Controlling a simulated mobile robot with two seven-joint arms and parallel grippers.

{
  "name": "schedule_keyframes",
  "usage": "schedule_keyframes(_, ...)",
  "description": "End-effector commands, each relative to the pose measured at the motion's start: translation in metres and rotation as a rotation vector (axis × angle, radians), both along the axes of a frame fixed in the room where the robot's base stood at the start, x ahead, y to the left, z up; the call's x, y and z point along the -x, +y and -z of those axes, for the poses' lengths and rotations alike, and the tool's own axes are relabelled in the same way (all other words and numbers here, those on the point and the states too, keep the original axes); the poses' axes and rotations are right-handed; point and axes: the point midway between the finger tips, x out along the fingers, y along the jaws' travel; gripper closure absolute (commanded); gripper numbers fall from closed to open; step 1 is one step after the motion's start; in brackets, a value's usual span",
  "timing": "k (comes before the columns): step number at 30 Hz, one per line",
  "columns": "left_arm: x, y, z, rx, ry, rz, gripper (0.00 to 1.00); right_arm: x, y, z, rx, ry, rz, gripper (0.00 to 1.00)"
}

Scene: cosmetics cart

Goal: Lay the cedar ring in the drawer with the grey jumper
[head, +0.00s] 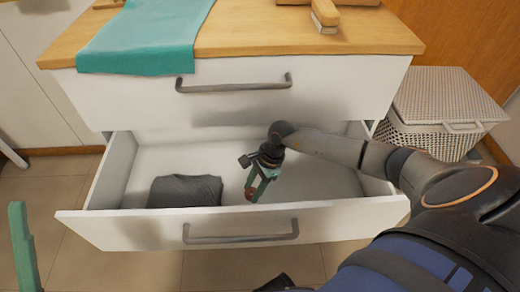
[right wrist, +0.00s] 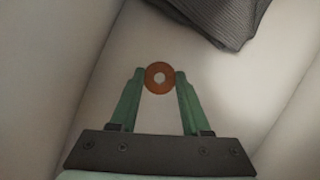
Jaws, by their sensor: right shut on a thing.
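The lower drawer (head: 125,222) is pulled open. The grey jumper (head: 186,191) lies folded in its left part, and it also shows at the top of the right wrist view (right wrist: 222,18). My right gripper (head: 254,193) reaches down inside the drawer, to the right of the jumper. It is shut on the cedar ring (right wrist: 160,76), a small orange-brown ring held between the green fingertips, apart from the jumper. Whether the ring touches the drawer floor I cannot tell. A green finger of my left gripper (head: 24,248) shows at the left edge, outside the drawer; its opening cannot be judged.
The upper drawer (head: 135,105) is shut above the open one. On the wooden top (head: 260,35) lie a teal cloth (head: 145,38) and a wooden brush (head: 325,14). A white woven basket (head: 440,105) stands at the right. The drawer floor around the gripper is clear.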

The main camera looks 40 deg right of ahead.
Motion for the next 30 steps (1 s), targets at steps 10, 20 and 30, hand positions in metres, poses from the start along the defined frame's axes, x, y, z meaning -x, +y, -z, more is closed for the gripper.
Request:
schedule_keyframes(10,0.0,0.0,0.01,0.007,0.007,0.007,0.5,0.011,-0.019,0.027,0.001,0.001,0.002,1.0)
schedule_keyframes(20,0.0,-0.002,0.02,0.022,0.019,0.028,0.5,0.01,-0.019,0.056,0.0,-0.002,0.001,1.0)
schedule_keyframes(30,-0.001,-0.003,0.023,0.022,0.022,0.029,0.5,0.011,-0.019,0.058,0.0,-0.002,0.0,0.44)
